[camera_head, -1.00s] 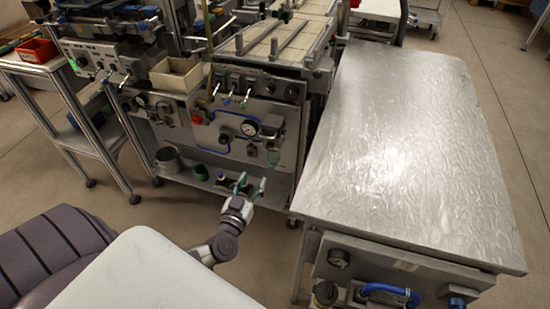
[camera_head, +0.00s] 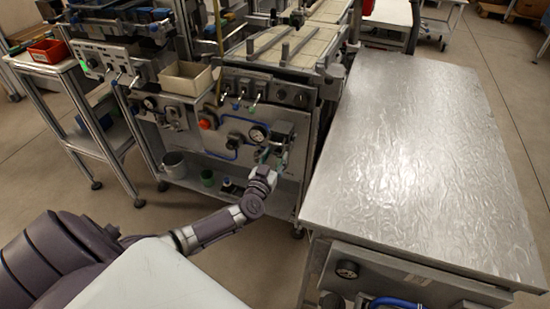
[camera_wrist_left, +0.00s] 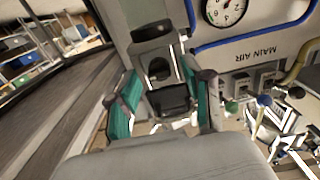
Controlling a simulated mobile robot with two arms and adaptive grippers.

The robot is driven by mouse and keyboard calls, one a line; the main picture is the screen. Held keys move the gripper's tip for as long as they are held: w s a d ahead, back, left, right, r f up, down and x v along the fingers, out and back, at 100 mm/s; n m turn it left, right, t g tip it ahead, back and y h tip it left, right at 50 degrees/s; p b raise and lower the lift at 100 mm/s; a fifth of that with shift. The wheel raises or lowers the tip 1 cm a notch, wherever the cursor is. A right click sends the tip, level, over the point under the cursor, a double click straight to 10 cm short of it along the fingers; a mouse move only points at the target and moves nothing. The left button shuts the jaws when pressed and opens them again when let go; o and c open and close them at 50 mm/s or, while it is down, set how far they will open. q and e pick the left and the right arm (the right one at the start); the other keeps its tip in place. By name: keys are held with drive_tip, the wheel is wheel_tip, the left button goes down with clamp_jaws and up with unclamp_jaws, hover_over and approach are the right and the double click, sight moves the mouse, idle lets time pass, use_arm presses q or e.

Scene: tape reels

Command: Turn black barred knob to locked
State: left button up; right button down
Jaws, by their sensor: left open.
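My left gripper (camera_head: 269,153) is close to the front panel of the grey machine, at the right side below the gauge. In the left wrist view its two teal-padded fingers (camera_wrist_left: 155,92) are spread apart. A dark grey block with black parts (camera_wrist_left: 153,48) shows beyond and between them; I cannot tell whether the fingers touch it. This block shows as a dark fitting (camera_head: 283,129) just above the gripper in the head view. Black knobs (camera_head: 281,94) sit higher on the panel. I cannot tell which is the barred knob or read its lock marking. My right gripper is not in view.
A red button (camera_head: 207,123) is farther left. A metal table (camera_head: 400,170) stands to the right.

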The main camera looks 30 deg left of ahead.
use_arm(q)
drive_tip(key=shift+c, duration=0.3)
clamp_jaws()
